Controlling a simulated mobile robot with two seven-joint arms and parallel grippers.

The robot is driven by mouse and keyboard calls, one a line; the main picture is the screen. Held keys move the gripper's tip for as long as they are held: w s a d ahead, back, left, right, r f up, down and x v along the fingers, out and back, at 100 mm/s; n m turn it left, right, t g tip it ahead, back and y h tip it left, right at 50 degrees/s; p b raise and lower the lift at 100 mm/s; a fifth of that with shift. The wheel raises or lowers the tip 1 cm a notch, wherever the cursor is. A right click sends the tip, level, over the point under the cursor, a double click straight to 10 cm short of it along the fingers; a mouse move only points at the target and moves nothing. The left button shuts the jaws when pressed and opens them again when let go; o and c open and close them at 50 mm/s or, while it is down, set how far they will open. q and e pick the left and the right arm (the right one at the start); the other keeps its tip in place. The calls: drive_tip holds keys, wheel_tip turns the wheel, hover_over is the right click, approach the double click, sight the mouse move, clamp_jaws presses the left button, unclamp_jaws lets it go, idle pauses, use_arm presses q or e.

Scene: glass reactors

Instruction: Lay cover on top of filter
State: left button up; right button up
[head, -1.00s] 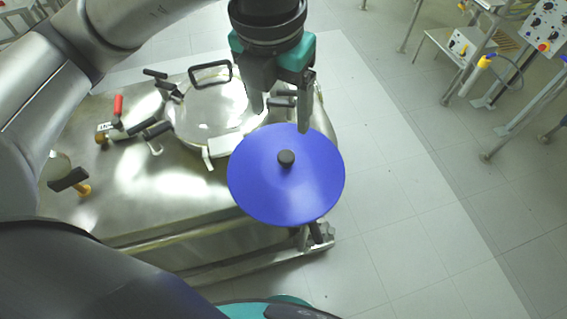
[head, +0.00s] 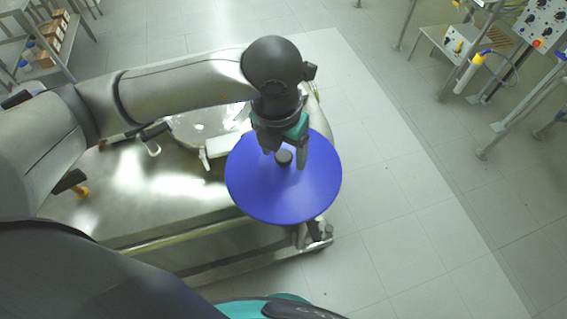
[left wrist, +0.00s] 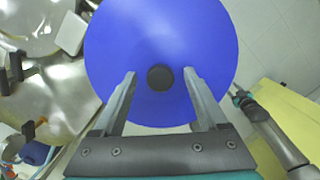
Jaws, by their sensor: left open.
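The cover is a round blue disc (head: 252,190) with a dark knob (head: 284,157) at its centre. It lies near the right end of the steel bench in the head view and fills the upper middle of the left wrist view (left wrist: 160,30). My left gripper (head: 286,162) is over the cover, pointing down. Its fingers are apart, one on each side of the knob (left wrist: 160,78) as seen in the left wrist view. Whether they touch the cover cannot be told. What lies under the cover is hidden, and I cannot make out the filter.
A steel bench (head: 125,205) with a round metal lid (head: 195,125) and clamp handles is left of the cover. Open tiled floor (head: 400,200) lies to the right. A control panel (head: 540,25) stands at the upper right. Shelves are at the upper left.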

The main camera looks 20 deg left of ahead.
use_arm(q)
drive_tip(key=shift+w+f, duration=0.1)
drive_tip(key=shift+f, duration=0.55)
clamp_jaws()
